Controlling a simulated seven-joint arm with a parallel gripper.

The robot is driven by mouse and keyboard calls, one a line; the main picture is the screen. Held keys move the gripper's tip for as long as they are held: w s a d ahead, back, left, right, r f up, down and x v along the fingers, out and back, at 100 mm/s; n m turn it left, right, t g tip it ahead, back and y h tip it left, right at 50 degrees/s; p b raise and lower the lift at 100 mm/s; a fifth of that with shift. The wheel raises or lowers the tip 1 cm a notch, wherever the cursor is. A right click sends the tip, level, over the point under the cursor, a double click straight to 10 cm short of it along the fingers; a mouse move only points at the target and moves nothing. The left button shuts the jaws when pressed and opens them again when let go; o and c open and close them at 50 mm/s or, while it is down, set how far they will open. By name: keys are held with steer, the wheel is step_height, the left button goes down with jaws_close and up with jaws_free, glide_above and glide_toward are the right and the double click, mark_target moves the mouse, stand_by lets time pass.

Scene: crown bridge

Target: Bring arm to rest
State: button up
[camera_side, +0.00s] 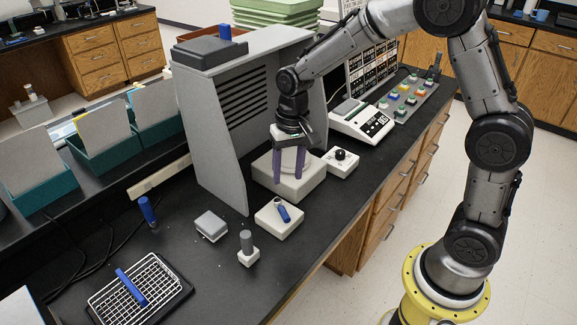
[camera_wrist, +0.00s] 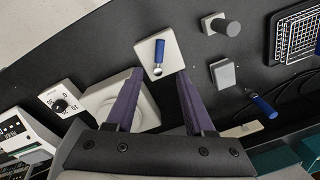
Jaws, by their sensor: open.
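My gripper (camera_side: 289,166) has two purple fingers, which are apart with nothing seen between them. In the side view it points down over the larger pale box (camera_side: 310,187), beside the grey slotted housing (camera_side: 215,110); I cannot tell whether the tips touch the box. In the wrist view the gripper (camera_wrist: 158,74) shows its fingers spread, with a small white block (camera_wrist: 148,70) beyond them. A blue-handled piece (camera_wrist: 159,50) lies on that block. The block (camera_side: 270,226) is in front of the larger box in the side view.
A dial box (camera_side: 341,170) and a keypad device (camera_side: 360,125) stand right of the gripper. A grey box (camera_side: 211,226), a grey peg on a white base (camera_side: 247,247), an upright blue handle (camera_side: 147,210) and a wire rack (camera_side: 162,278) occupy the front bench.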

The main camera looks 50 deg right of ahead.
steer(key=shift+r, duration=0.7)
steer(key=s+r+n+t, duration=0.1)
steer(key=s+r+t, duration=0.1)
steer(key=s+r, duration=0.35)
steer(key=s+r+t, duration=0.2)
steer(key=r, duration=0.6)
steer(key=s+d+f+n+t, duration=0.1)
steer(key=s+n, duration=0.3)
steer(key=s, duration=1.1)
steer(key=shift+d+f+n+h, duration=0.3)
steer(key=shift+d+f+n, duration=0.1)
steer(key=shift+d, duration=0.15)
steer(key=shift+s, duration=0.1)
